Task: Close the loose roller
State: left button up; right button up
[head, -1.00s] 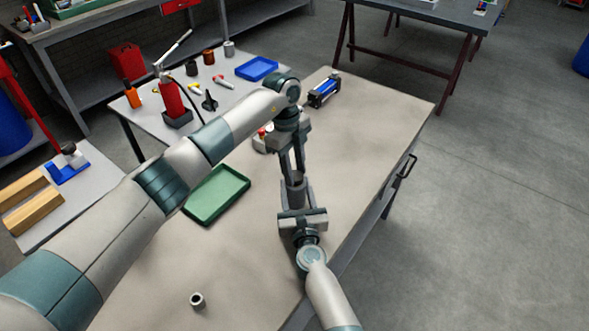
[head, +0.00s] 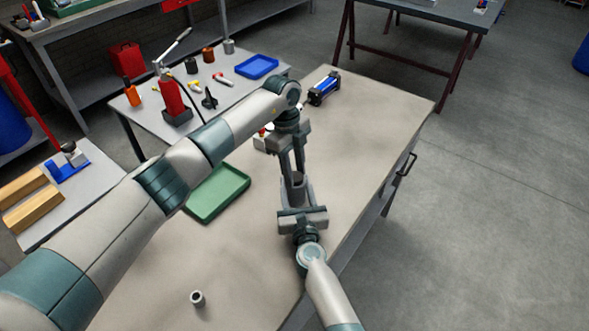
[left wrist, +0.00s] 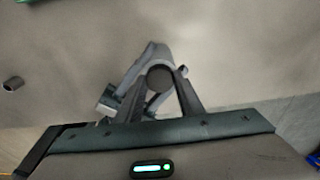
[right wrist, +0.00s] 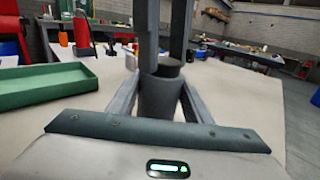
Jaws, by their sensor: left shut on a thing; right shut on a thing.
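The loose roller (right wrist: 160,98) is a grey upright cylinder in the right wrist view, with a narrower dark end piece (right wrist: 168,68) at its top. My right gripper (head: 297,194) is shut on the roller's body from the near side. My left gripper (head: 295,176) reaches down from above and is shut on the dark end piece. In the left wrist view the piece's round dark end (left wrist: 160,77) sits between my left fingers. Whether the end piece is fully seated in the body cannot be told. The fingers hide part of the roller in the head view.
A small grey hollow cylinder (head: 197,298) stands on the bench (head: 240,255) near the front. A green tray (head: 218,193) lies left of the grippers. A blue and black device (head: 323,88) is at the far end. The bench's right edge is close to my right gripper.

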pick_arm(q)
jog(key=o, duration=1.1)
notch_tip(320, 180, up, 12)
jog(key=w+a, duration=0.1)
jog(key=shift+a, duration=0.25)
jog(key=shift+w+f, duration=0.1)
pick_arm(e)
jog(key=o, duration=1.6)
jog(key=shift+s, duration=0.1)
pick_arm(q)
jog(key=shift+f+b, duration=0.7)
jog(key=shift+b, duration=0.05)
pick_arm(e)
jog(key=s+d, duration=0.1)
jog(key=s, duration=1)
jog(key=s+d, duration=0.1)
jog(key=s, duration=0.5)
jog(key=shift+d, duration=0.35)
